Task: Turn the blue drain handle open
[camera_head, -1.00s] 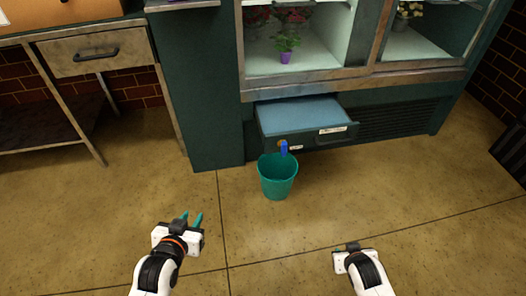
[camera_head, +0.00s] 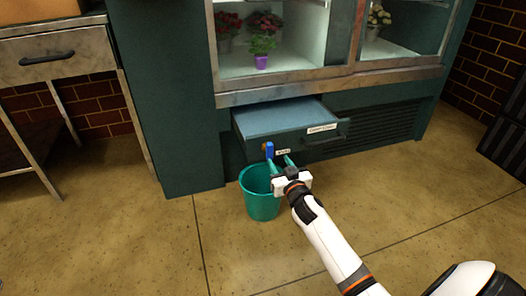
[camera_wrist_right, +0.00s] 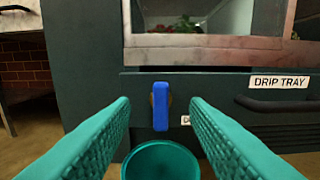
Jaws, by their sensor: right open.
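The blue drain handle (camera_head: 269,150) sits on the front of the drip tray drawer, near its left end. In the right wrist view the blue drain handle (camera_wrist_right: 160,106) stands upright, between the two fingers as seen but beyond their tips. My right gripper (camera_head: 280,162) is open, just in front of the handle and above the bucket's rim. Its green fingers (camera_wrist_right: 160,112) frame the handle in the right wrist view, with nothing held between them. My left gripper is not in the head view.
A teal bucket (camera_head: 262,205) stands on the floor below the handle. The drip tray (camera_head: 285,119) sticks out from the cabinet, with a bar handle at its right. A metal table (camera_head: 48,75) stands at the left. The floor in front is clear.

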